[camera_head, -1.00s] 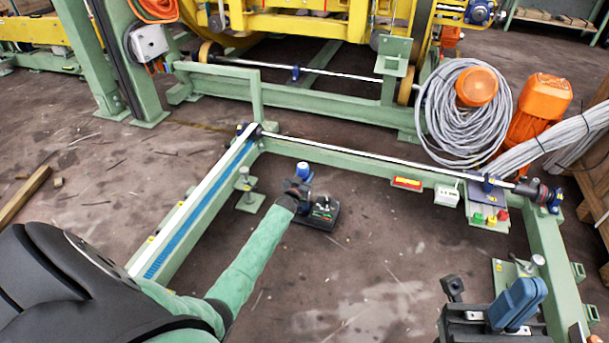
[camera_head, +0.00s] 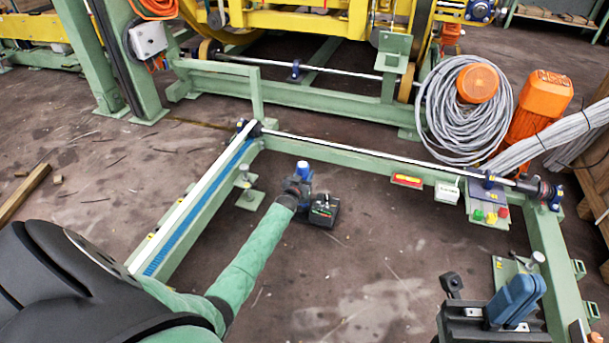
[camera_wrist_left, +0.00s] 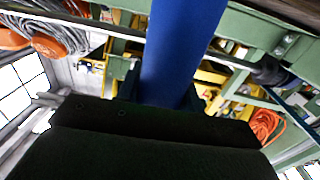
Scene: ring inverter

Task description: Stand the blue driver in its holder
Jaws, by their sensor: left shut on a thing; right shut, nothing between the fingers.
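The blue driver shows in the left wrist view as a thick blue shaft (camera_wrist_left: 182,50), rising between the dark jaws of my left gripper (camera_wrist_left: 160,115). The gripper is shut on it. In the head view my left gripper (camera_head: 322,210) is at the end of the green sleeve, low inside the green frame, with a blue end (camera_head: 304,169) showing just behind it. The driver's lower part is hidden. A grey holder-like block (camera_head: 487,207) with green, yellow and red pieces is at the frame's right, apart from the left gripper. My right gripper (camera_head: 488,318) is shut and empty at lower right.
A green frame (camera_head: 350,167) with a steel shaft (camera_head: 390,158) runs behind the left gripper. A red box (camera_head: 407,180) and a white box (camera_head: 447,192) sit along it. Coiled grey cable (camera_head: 465,110) and an orange motor (camera_head: 540,103) stand behind. The floor inside is clear.

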